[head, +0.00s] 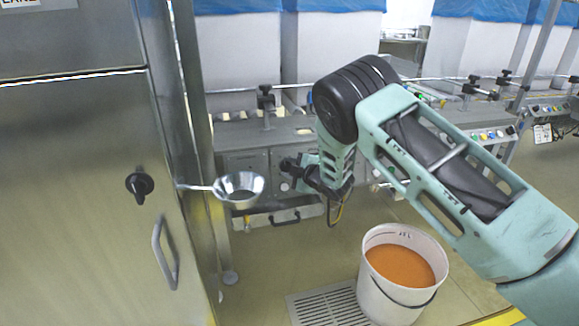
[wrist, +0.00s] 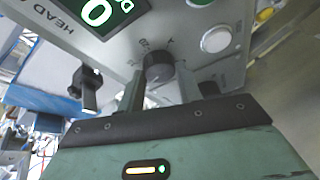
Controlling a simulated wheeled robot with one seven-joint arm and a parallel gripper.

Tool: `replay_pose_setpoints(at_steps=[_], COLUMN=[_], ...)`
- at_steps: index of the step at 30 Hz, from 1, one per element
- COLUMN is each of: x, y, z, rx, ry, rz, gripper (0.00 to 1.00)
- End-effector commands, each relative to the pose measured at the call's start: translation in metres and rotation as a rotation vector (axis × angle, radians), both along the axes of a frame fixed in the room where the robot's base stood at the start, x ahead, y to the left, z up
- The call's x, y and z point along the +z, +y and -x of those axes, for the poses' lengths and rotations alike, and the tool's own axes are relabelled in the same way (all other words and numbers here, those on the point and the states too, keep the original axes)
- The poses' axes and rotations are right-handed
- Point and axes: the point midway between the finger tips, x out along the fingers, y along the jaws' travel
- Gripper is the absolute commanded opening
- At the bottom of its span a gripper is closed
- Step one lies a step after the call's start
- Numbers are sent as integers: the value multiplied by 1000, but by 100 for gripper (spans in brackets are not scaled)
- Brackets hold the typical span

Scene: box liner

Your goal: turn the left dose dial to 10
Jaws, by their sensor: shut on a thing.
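In the wrist view a dark round dose dial (wrist: 158,67) sits on the grey control panel (wrist: 125,50), with small marks around it. My gripper (wrist: 159,82) has one finger on each side of the dial and is shut on it. A green display (wrist: 98,12) near the dial shows a large white 0, cut off at the frame edge. The panel lettering reads "HEAD A". In the head view my gripper (head: 290,174) is at the front of the grey machine (head: 237,140) and largely hides the dial.
A round white button (wrist: 215,39) is close beside the dial. A white bucket of orange contents (head: 401,270) stands on the floor below my arm. A steel cabinet (head: 80,200) fills the left side.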

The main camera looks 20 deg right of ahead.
Motion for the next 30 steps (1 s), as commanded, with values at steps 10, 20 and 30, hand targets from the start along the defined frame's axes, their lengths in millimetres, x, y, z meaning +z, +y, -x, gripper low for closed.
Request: replay_pose_setpoints(at_steps=[10, 20, 30], x=[-1, -1, -1], y=[0, 0, 0], z=[0, 0, 0], rx=[45, 54, 53], ry=[5, 5, 4], rz=[131, 154, 152], gripper=[12, 12, 57])
